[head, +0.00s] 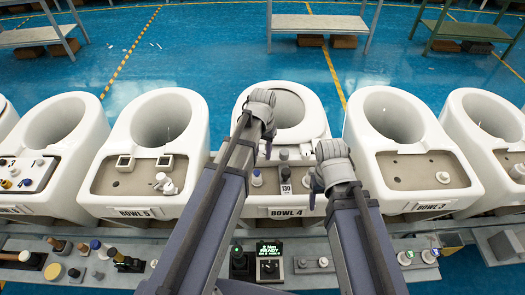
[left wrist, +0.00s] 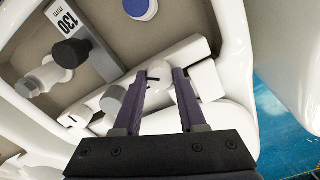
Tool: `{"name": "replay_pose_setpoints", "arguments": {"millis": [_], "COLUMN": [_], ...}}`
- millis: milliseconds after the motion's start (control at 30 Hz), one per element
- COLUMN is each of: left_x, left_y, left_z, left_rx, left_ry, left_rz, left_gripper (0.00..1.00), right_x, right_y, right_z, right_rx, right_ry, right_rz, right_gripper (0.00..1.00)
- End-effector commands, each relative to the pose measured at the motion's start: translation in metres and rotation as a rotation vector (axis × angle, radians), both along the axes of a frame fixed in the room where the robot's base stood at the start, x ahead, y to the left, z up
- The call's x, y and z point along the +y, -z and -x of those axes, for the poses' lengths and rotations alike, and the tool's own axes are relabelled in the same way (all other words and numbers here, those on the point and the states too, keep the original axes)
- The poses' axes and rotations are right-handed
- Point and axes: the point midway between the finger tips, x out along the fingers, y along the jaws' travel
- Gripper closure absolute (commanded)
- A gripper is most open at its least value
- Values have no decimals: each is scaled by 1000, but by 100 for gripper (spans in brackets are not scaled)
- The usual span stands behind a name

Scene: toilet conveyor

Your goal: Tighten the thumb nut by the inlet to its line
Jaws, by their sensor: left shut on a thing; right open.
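In the left wrist view, my left gripper (left wrist: 161,72) is shut on a small white round knob (left wrist: 159,70), which looks like the thumb nut. It has a short dark mark on its face. It sits on a white bar-shaped fitting at the back of the bowl's deck. A grey round knob (left wrist: 113,98) stands beside the left finger on the same fitting, near a dark line. In the head view, my left gripper (head: 267,150) is over the bowl marked BOWL 4, its fingertips mostly hidden by its wrist. My right gripper (head: 314,190) is open at the deck's right side, apparently empty.
A 130 mm gauge block (head: 286,188) stands on the deck of BOWL 4 (head: 252,204). A blue-topped cap (left wrist: 140,8) lies near it. A box reading READY (head: 269,262) stands on the front bench among loose parts. Other bowls stand close on both sides.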

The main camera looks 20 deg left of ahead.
Motion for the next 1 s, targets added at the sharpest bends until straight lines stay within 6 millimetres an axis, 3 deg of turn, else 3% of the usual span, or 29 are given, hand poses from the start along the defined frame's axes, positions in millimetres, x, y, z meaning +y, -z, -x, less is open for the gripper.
{"name": "replay_pose_setpoints", "arguments": {"millis": [600, 1000], "left_x": [-1, -1], "left_y": [0, 0], "left_z": [1, 1], "left_rx": [1, 1], "left_ry": [578, 845], "left_rz": [0, 0], "left_gripper": [100, 100], "right_x": [0, 0], "right_y": [0, 0], "right_z": [0, 0], "right_rx": [0, 0], "right_ry": [0, 0], "right_rz": [0, 0], "right_gripper": [30, 30]}}
